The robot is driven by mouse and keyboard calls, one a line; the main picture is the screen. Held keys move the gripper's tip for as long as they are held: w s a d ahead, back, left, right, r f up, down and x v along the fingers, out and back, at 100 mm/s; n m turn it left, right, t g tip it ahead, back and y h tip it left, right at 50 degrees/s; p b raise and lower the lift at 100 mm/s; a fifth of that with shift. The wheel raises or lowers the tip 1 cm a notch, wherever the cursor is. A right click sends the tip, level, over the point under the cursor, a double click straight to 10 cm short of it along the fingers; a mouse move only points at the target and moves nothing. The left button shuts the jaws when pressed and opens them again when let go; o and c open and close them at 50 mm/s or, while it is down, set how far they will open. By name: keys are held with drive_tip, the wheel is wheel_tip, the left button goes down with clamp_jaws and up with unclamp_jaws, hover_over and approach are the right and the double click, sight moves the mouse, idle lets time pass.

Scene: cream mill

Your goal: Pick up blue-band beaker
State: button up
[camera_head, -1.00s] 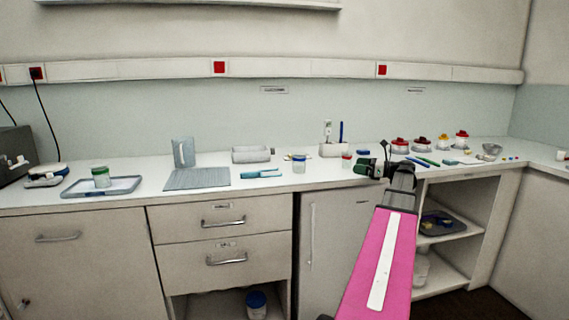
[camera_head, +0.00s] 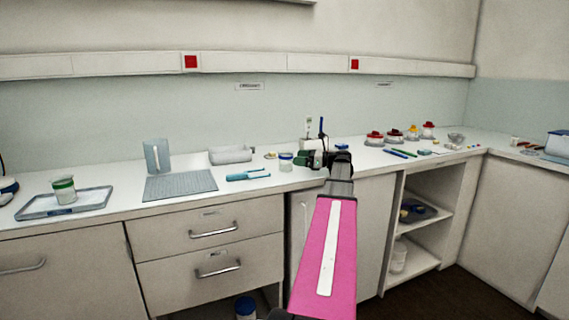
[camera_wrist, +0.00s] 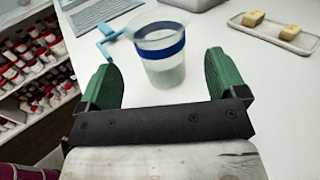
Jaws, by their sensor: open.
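The blue-band beaker (camera_head: 286,162) stands upright on the counter, just left of my gripper (camera_head: 303,159) in the head view. In the wrist view the beaker (camera_wrist: 162,52) is translucent, with a blue band below its rim and pale contents low down. My gripper (camera_wrist: 159,62) is open there, one green finger on each side of the beaker's lower part in the picture. The beaker appears just beyond the fingers; contact is not visible. My arm hides some of the counter behind it.
A light-blue tool (camera_head: 248,174) lies left of the beaker, beside a grey ribbed mat (camera_head: 180,186). A tray (camera_head: 95,201) holds a green-band beaker (camera_head: 64,190). Several red-lidded jars (camera_head: 375,138) stand to the right. A small tray with yellow blocks (camera_wrist: 253,18) shows in the wrist view.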

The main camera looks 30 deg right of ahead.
sight(286, 157)
drive_tip(key=shift+x, duration=3.2)
drive_tip(key=shift+f, duration=0.1)
drive_tip(key=c, duration=1.1)
